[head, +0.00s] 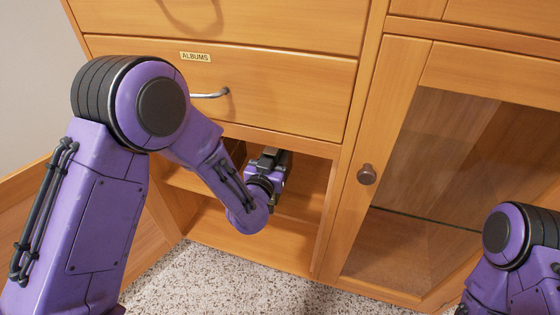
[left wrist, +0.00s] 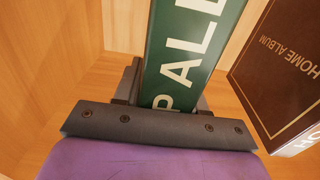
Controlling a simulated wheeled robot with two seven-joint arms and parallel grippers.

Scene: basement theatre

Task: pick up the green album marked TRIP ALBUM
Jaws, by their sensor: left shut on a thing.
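The green album (left wrist: 190,50) shows in the left wrist view with large white letters, of which a P and part of "ALB" can be read; the rest of the marking is cut off. My left gripper (head: 270,160) reaches into the open compartment below the drawers in the head view. In the left wrist view its dark jaws are on both sides of the green album, shut on its near part. The album is hidden behind my gripper in the head view. My right gripper is out of the frame; only part of that arm shows at the lower right.
A brown album marked HOME ALBUM (left wrist: 285,65) stands tilted to the right of the green one. Above the compartment (head: 210,223) is a drawer labelled ALBUMS (head: 290,95) with a metal handle. A glass-fronted door (head: 450,160) with a round knob (head: 367,174) is at right.

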